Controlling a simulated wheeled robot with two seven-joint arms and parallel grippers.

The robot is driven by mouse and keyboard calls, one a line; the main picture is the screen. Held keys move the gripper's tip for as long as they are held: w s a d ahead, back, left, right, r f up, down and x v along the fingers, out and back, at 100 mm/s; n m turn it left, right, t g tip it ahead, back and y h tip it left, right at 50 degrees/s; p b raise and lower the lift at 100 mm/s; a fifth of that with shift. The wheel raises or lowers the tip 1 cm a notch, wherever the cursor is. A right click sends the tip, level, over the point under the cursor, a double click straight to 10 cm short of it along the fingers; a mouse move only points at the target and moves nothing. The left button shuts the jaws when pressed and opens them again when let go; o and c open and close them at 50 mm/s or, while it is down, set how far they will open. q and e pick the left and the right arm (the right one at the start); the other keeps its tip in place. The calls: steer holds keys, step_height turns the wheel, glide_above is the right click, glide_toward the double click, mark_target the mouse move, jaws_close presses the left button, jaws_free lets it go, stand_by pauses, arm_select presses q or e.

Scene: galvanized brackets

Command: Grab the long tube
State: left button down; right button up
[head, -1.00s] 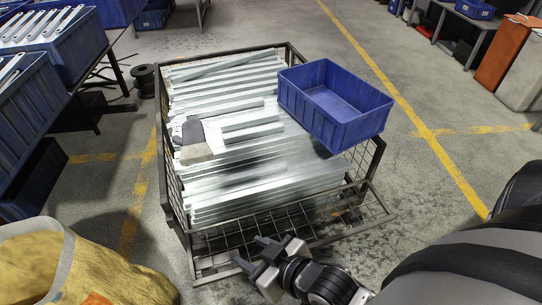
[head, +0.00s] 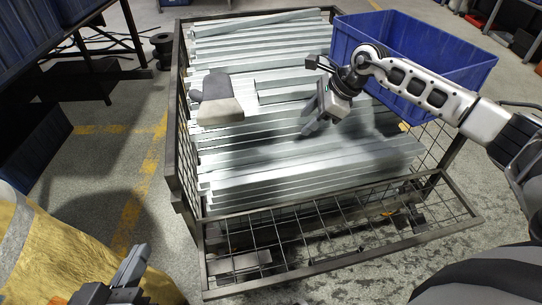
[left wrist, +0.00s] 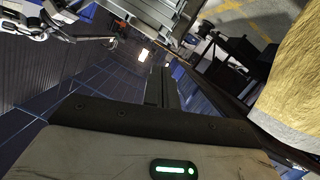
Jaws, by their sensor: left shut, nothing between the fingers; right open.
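Several long grey metal tubes (head: 300,178) lie side by side in layers in a wire-mesh crate. One long tube (head: 262,21) lies slightly askew on top at the far end. Shorter pieces (head: 283,86) lie on the middle of the stack. My right gripper (head: 316,95) is open above the stack, right of its middle, with nothing visible between its fingers. My left gripper (head: 133,264) is shut and empty, outside the crate at the lower left. Its fingers (left wrist: 161,88) also show in the left wrist view.
The crate's dark frame (head: 340,266) surrounds the tubes. A blue bin (head: 440,60) stands at its back right, partly behind my right arm. A grey and beige object (head: 218,105) lies on the tubes at left. A yellow sack (head: 60,255) stands at the lower left.

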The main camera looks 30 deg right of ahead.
steer(key=b, duration=0.3)
glide_toward(274, 149)
steer(key=x, duration=0.2)
steer(key=shift+s+a+f, duration=0.1)
steer(key=shift+s+f, duration=0.05)
steer(key=shift+f, duration=0.3)
steer(key=shift+w+a+f, duration=0.2)
steer(key=shift+w+f, duration=0.05)
steer(key=shift+f, duration=0.15)
steer(key=shift+w+a+f, duration=0.1)
steer(key=shift+a+f, duration=0.05)
steer(key=shift+f, duration=0.15)
steer(key=shift+b+x, duration=0.55)
steer(key=shift+x, duration=0.2)
steer(key=shift+b+x, duration=0.55)
steer(key=shift+x, duration=0.55)
steer(key=shift+w+a+f, duration=0.1)
steer(key=shift+w+f, duration=0.15)
steer(key=shift+w, duration=0.1)
arm_select(q)
steer(key=r, duration=0.1)
steer(key=r+t+h, duration=0.1)
steer(key=w+r+t+h, duration=0.1)
steer(key=shift+w+d, duration=0.1)
steer(key=shift+d, duration=0.25)
arm_select(e)
jaws_close()
